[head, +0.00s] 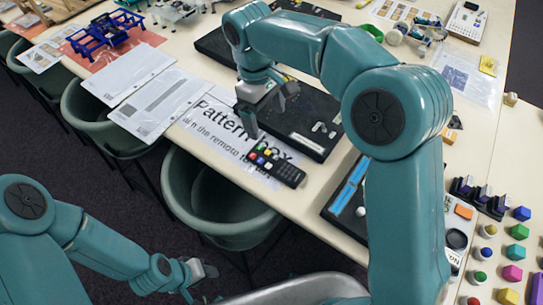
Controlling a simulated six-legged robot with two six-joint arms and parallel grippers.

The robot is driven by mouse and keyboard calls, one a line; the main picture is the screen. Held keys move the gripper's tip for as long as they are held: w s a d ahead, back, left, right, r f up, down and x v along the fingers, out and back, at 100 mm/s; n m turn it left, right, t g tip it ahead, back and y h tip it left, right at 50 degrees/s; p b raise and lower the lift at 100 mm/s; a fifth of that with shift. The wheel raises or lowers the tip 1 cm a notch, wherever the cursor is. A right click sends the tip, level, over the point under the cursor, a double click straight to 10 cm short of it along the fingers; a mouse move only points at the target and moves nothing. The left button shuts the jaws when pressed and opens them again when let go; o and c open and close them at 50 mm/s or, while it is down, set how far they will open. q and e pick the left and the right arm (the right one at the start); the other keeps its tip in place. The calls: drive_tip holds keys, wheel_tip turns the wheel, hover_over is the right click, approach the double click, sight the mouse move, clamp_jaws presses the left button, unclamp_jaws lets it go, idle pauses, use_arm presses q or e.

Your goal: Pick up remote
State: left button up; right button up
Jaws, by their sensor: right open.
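The remote (276,166) is black with small coloured buttons and lies on a printed "Pattern box" sheet (208,125) near the table's front edge. My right gripper (262,122) is open and empty, pointing down just above and behind the remote, in front of a black case. I cannot tell the exact gap between its fingers and the remote. My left gripper (203,279) hangs low at the bottom of the view, off the table beside the chairs, and whether it is open is unclear.
A flat black case (318,142) lies right behind the remote. White documents (159,104) lie to the left. A tray with blue strips (350,187) and several coloured blocks (513,273) are at the right. Green chairs (225,205) stand against the table's front edge.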

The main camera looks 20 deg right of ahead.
approach(275, 165)
drive_tip(key=f, duration=0.2)
drive_tip(key=shift+d+f+p, duration=0.3)
drive_tip(key=shift+f+p, duration=0.05)
drive_tip(key=shift+s+d+f, duration=0.1)
drive_tip(key=shift+d+f, duration=0.05)
drive_tip(key=shift+f, duration=0.1)
drive_tip(key=shift+s+f, duration=0.1)
drive_tip(key=shift+s, duration=0.2)
drive_tip(key=f+p, duration=0.1)
drive_tip(key=f, duration=0.4)
drive_tip(key=shift+w+p, duration=0.25)
drive_tip(key=shift+p, duration=0.15)
drive_tip(key=shift+s+d+f, duration=0.1)
drive_tip(key=shift+s, duration=0.3)
drive_tip(key=shift+w, duration=0.25)
drive_tip(key=c, duration=1.2)
drive_tip(key=shift+s, duration=0.15)
drive_tip(key=shift+c, duration=0.2)
